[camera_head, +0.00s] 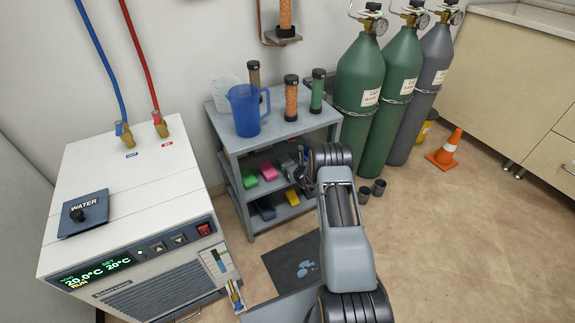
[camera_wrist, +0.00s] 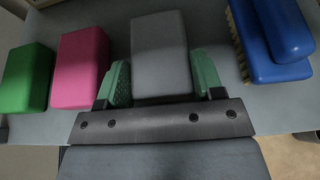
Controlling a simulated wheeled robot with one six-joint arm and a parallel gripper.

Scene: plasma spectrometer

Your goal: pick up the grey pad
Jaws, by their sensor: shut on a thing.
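The grey pad (camera_wrist: 160,52) is a block on the shelf, seen in the wrist view between my gripper's green-lined fingers. My gripper (camera_wrist: 160,86) is shut on its near end, one finger on each side. In the head view the grey pad (camera_head: 287,163) shows small on the middle shelf of the grey cart (camera_head: 236,146), beside the pink pad. My arm and wrist hide part of that shelf and most of my gripper. I cannot tell whether the pad is lifted off the shelf.
Left of it lie a pink pad (camera_wrist: 80,66) and a green pad (camera_wrist: 27,78). A blue brush (camera_wrist: 262,42) lies close on the right. A blue jug (camera_head: 246,110) and several capped tubes stand on the cart top. Gas cylinders (camera_head: 361,100) stand to the right.

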